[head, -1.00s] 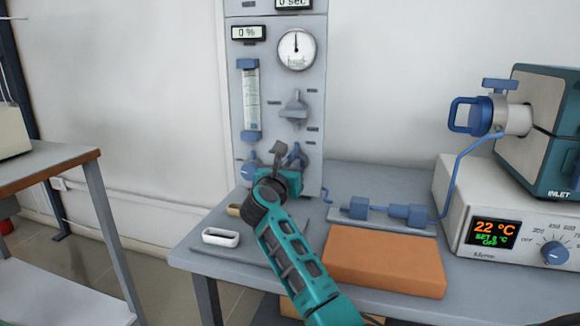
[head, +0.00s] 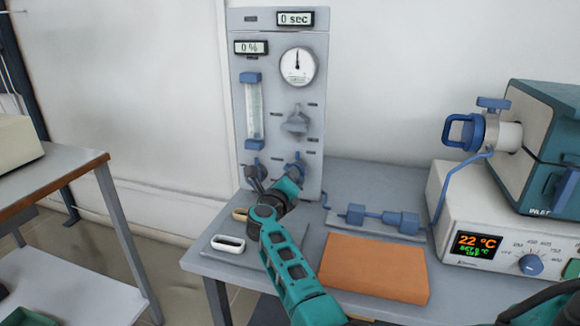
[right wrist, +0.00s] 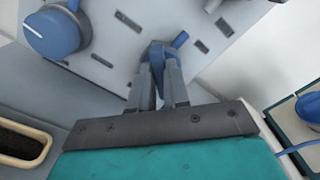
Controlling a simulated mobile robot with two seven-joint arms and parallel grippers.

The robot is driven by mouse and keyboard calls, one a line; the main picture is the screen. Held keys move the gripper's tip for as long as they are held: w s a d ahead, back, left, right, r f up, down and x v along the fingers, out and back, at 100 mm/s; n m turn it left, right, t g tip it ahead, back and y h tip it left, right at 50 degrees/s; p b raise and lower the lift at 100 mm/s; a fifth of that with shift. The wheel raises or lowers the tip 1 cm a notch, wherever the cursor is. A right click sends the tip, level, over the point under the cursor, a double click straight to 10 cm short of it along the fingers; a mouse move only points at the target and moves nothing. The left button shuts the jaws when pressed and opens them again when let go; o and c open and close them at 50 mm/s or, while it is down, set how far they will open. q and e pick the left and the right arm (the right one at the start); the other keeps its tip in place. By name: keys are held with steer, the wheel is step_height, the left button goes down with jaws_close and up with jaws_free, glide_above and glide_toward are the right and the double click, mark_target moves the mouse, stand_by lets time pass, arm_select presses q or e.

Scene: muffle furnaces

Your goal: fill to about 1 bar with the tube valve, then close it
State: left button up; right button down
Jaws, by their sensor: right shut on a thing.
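The grey gas panel (head: 317,150) stands upright at the back of the table. It carries a round white gauge (head: 298,67) with its needle pointing straight up, and a clear flow tube (head: 254,110) with blue ends. My right gripper (head: 296,172) is at the lower right blue valve, its fingers partly hidden in the head view. The right wrist view shows the fingers (right wrist: 160,75) shut on that blue valve handle (right wrist: 157,50). A round blue knob (right wrist: 52,32) with a white mark is to its left, untouched. My left gripper is out of view.
A grey knob (head: 296,122) sits above the held valve. A white-rimmed dish (head: 228,244), an orange-brown slab (head: 375,267) and blue fittings (head: 382,217) lie on the table. A furnace controller (head: 490,225) reading 22 °C stands at right, a blue tube rising beside it.

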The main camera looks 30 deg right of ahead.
arm_select(q)
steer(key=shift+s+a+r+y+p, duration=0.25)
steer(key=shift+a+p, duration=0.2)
steer(key=shift+p, duration=0.4)
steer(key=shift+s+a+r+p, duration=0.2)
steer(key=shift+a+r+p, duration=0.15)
steer(key=shift+p, duration=0.5)
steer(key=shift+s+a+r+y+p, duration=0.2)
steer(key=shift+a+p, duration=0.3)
steer(key=shift+p, duration=0.35)
arm_select(e)
steer(key=shift+f+n, duration=0.15)
steer(key=shift+n, duration=1.95)
steer(key=shift+f+n, duration=0.15)
steer(key=shift+n, duration=1.95)
steer(key=c, duration=1.1)
jaws_free()
steer(key=shift+w, duration=0.1)
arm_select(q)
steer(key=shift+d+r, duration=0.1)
arm_select(e)
steer(key=shift+a, duration=0.15)
